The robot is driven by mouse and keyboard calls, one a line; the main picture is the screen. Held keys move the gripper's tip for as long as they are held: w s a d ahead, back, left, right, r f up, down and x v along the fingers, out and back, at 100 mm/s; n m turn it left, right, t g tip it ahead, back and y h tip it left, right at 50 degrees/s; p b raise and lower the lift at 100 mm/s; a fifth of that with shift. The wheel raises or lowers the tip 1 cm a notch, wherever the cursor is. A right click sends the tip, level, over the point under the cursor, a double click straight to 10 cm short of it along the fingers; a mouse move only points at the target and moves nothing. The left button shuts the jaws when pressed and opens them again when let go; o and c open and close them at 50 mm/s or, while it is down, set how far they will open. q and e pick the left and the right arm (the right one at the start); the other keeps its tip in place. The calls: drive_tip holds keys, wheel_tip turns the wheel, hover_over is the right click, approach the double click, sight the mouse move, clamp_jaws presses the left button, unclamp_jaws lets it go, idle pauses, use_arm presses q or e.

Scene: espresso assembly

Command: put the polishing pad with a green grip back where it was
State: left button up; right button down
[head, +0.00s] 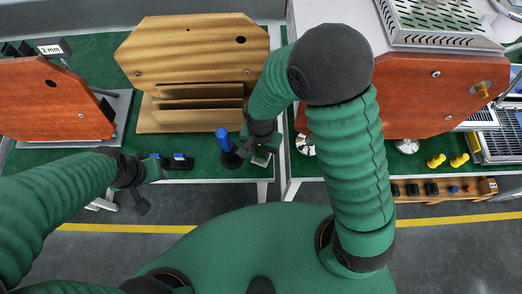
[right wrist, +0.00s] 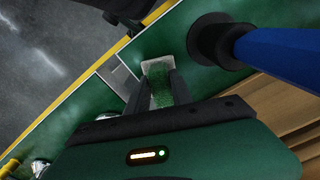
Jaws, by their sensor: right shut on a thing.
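The polishing pad with a green grip (right wrist: 160,92) is between the fingers of my right gripper (right wrist: 157,88) in the right wrist view. Its pale end shows just past the fingertips, over the green mat. In the head view my right gripper (head: 252,150) is low over the front edge of the middle table, and the pad (head: 262,157) shows small beside it. I cannot tell whether the pad touches the mat. My left gripper (head: 140,194) hangs in front of the table at the left, and its opening is unclear.
A blue-handled tool with a round black base (head: 222,140) stands close beside my right gripper. Small blue-topped items (head: 181,160) lie further left. A wooden stand (head: 190,60) is behind. A gap separates this table from the right one, which holds yellow parts (head: 436,160).

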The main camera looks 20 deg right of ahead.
sight(261, 153)
drive_tip(key=shift+a, duration=0.2)
drive_tip(key=shift+s, duration=0.15)
drive_tip(key=c, duration=1.5)
unclamp_jaws()
drive_tip(key=shift+d, duration=0.1)
drive_tip(key=o, duration=0.4)
drive_tip(key=shift+d+f, duration=0.1)
drive_tip(key=shift+d, duration=0.1)
drive_tip(key=shift+c, duration=0.2)
drive_tip(key=shift+a, duration=0.1)
drive_tip(key=shift+r, duration=0.4)
wheel_tip(261, 153, up, 12)
drive_tip(key=p, duration=0.1)
drive_tip(key=shift+f, duration=0.25)
